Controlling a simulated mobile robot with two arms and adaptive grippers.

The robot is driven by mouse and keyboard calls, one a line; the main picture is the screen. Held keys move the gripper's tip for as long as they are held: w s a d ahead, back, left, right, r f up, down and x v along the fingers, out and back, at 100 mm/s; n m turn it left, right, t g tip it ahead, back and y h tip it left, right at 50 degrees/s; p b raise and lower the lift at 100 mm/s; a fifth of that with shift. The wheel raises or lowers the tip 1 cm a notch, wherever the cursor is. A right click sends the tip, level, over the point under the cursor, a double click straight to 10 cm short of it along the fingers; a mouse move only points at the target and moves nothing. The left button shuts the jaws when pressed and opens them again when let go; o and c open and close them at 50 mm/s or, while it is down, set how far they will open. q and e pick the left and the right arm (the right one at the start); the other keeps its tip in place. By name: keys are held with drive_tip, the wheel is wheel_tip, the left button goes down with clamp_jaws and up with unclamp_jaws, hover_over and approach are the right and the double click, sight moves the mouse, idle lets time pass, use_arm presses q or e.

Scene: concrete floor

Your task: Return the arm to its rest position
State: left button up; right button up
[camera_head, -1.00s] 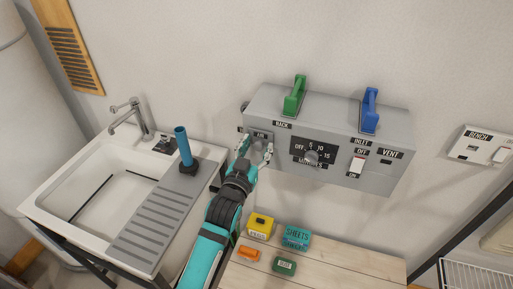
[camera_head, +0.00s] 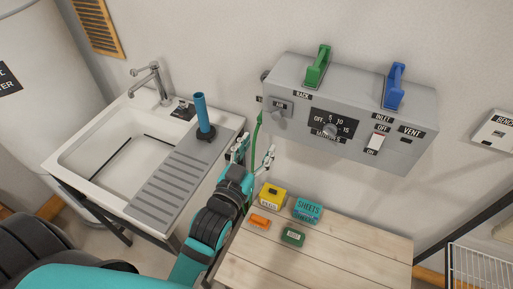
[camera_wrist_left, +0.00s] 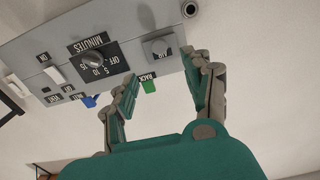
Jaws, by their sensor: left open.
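My left gripper (camera_head: 255,152) is open and empty. It is in front of the wall, below the left end of the grey control box (camera_head: 300,82) and above the wooden bench (camera_head: 330,250). In the left wrist view the spread fingers (camera_wrist_left: 163,75) have nothing between them. My teal left arm comes in from the lower left. My right gripper is not in view.
A white sink (camera_head: 100,150) with a grey drainboard (camera_head: 175,180) stands left of the gripper. A blue upright cylinder (camera_head: 201,112) stands on the drainboard. Yellow (camera_head: 272,196), teal (camera_head: 307,210), orange and green items lie on the bench.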

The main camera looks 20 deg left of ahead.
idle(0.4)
use_arm(q)
drive_tip(key=s+d+f+m+g+b, duration=0.1)
drive_tip(key=s+f+g, duration=0.15)
drive_tip(key=f, duration=1.05)
drive_tip(key=s+d+f+g+h+b, duration=0.1)
drive_tip(key=s+f+g, duration=0.15)
drive_tip(key=f, duration=1.05)
drive_tip(key=s+d+f+m+g+b, duration=0.1)
drive_tip(key=s+f+g+b, duration=0.15)
drive_tip(key=f, duration=1.05)
drive_tip(key=s+a+f+g+b, duration=0.1)
drive_tip(key=s+a+f+g, duration=0.15)
drive_tip(key=s+f, duration=0.6)
drive_tip(key=s+a+f+g, duration=0.2)
drive_tip(key=s+f+g, duration=0.1)
drive_tip(key=s+f, duration=0.6)
drive_tip(key=s+a+f+g, duration=0.2)
drive_tip(key=s+f, duration=0.2)
drive_tip(key=s, duration=0.3)
drive_tip(key=s+a+f+g+y+b, duration=0.1)
drive_tip(key=s+a+f+g, duration=0.1)
drive_tip(key=s+f, duration=0.2)
drive_tip(key=s, duration=0.3)
drive_tip(key=shift+s+a+f+y, duration=0.15)
drive_tip(key=shift+s+a+y, duration=0.05)
drive_tip(key=shift+a+y, duration=0.1)
